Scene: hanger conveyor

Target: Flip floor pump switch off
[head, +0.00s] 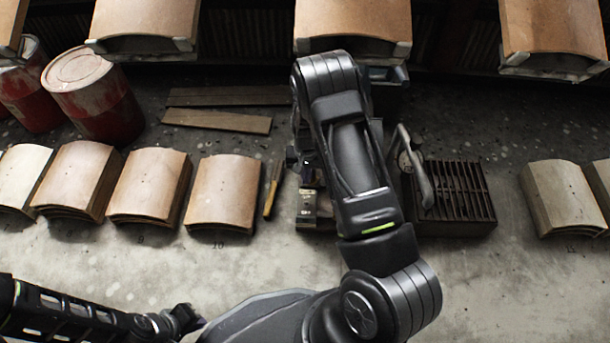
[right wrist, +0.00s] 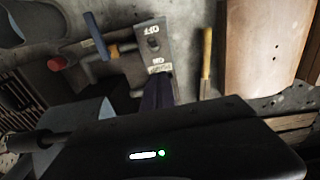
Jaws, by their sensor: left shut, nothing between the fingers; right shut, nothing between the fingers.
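The floor pump (head: 312,222) stands in the middle of the head view, largely hidden behind my right arm. In the right wrist view its grey switch plate (right wrist: 150,32) bears OFF and ON labels. A blue lever with a tan crossbar (right wrist: 120,49) lies left of the labels; I cannot tell whether it is the switch. My right gripper (right wrist: 158,95) is shut and empty, its dark fingers close to the ON end of the plate; contact cannot be told. My left gripper (head: 188,318) is shut and empty at the lower left of the head view, far from the pump.
A slatted dark crate (head: 455,192) with a metal handle piece (head: 415,170) stands right of the pump. A wooden-handled tool (head: 272,190) lies to its left. Stacks of curved panels (head: 222,190) line the floor. Red drums (head: 95,95) stand at upper left. The near floor is clear.

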